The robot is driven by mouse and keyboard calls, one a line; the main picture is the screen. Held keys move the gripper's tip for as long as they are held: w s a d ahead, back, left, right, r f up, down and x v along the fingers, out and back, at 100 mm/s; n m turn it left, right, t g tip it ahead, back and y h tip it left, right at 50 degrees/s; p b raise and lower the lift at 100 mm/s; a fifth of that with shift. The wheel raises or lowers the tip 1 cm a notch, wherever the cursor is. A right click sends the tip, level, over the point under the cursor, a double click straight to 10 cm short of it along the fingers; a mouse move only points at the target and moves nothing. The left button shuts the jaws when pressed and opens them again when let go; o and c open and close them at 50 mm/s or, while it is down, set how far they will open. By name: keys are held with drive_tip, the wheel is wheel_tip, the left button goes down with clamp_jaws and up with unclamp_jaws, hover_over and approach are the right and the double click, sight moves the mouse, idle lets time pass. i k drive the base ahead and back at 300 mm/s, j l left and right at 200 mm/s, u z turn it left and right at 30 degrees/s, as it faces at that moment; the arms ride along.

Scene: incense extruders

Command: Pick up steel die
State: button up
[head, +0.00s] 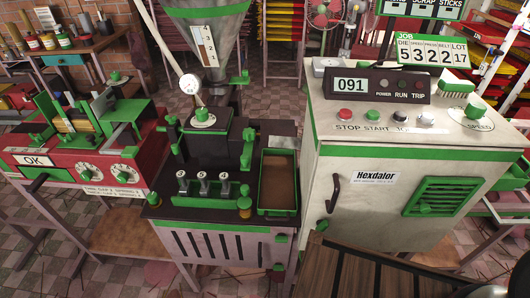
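I cannot make out for certain which thing is the steel die. Several small silver, round-ended parts (204,180) stand in a row on the front of the dark extruder (210,150) in the middle, but at this size I cannot tell whether they are dies or levers. My gripper is not in view.
A pale control cabinet (370,165) with a "091" display (350,86) stands right. A red machine (75,150) is left. A dark slatted surface (370,275) fills the front right.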

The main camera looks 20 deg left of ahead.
sight(206, 191)
drive_tip(key=u, duration=1.7)
